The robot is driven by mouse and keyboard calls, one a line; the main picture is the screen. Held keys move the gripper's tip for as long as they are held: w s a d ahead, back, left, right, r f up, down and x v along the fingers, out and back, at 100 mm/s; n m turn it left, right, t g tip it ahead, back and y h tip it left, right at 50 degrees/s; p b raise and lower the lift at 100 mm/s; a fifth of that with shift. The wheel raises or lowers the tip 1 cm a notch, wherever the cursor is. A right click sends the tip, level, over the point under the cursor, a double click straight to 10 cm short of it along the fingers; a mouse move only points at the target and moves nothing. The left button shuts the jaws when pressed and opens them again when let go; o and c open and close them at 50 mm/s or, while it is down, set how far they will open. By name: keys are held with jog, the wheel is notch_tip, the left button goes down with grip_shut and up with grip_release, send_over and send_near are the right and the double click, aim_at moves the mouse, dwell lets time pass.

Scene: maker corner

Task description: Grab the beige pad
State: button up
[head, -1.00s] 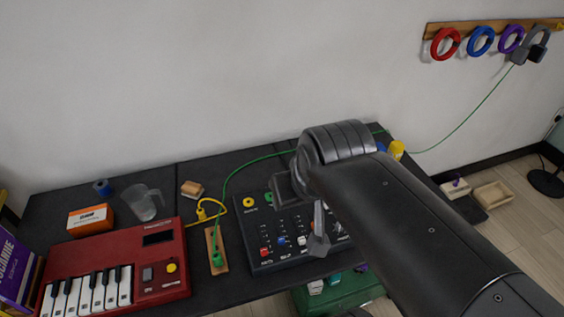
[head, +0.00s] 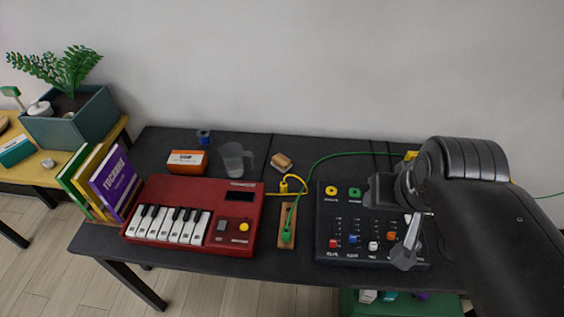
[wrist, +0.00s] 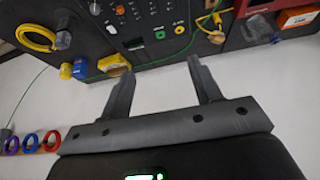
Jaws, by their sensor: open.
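The beige pad (head: 281,161) is a small block with a light top and a browner side. It lies on the black table near the wall, right of the clear jug, in the head view. In the wrist view, a small tan shape near the table's wall edge looks like the same pad (wrist: 217,37), seen beyond the right finger. My gripper (wrist: 162,66) is open, with nothing between its two fingers. It is over the mixer side of the table, right of the pad and apart from it.
Left of the pad stand a clear jug (head: 236,160) and an orange box (head: 187,162). Nearer are a red keyboard (head: 195,215), a wooden strip with cable plugs (head: 287,228) and a black mixer (head: 335,225). A green cable (head: 335,155) runs just right of the pad.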

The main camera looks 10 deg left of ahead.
jog(key=o, duration=0.7)
